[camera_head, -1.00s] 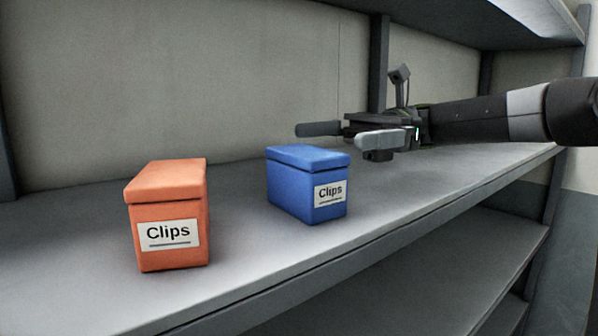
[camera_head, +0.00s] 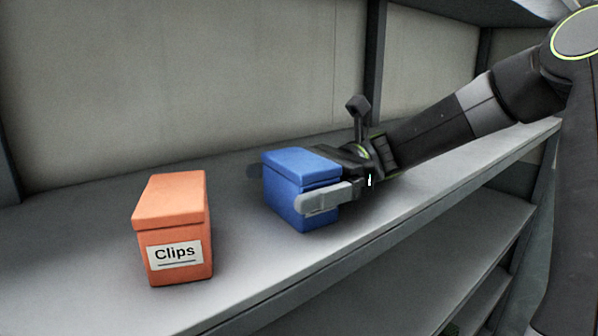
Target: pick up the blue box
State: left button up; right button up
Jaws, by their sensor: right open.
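The blue box (camera_head: 290,180) stands upright on the grey shelf (camera_head: 235,270), near the middle of the head view. My right gripper (camera_head: 285,188) comes in from the right with its jaws open around the box. One finger lies along the box's near side, in front of where its label sits, and hides the label. The other finger is mostly hidden behind the box, with its tip showing past the box's left edge. I cannot tell whether the fingers touch the box. My left gripper is not in view.
An orange box (camera_head: 172,230) labelled "Clips" stands on the same shelf to the left, apart from the blue box. A back wall panel (camera_head: 180,80) rises behind. A lower shelf (camera_head: 440,255) shows at the right. The shelf's front edge runs close to both boxes.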

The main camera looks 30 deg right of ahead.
jog(key=c, duration=0.8)
jog(key=shift+c, duration=0.3)
jog(key=shift+r, duration=0.1)
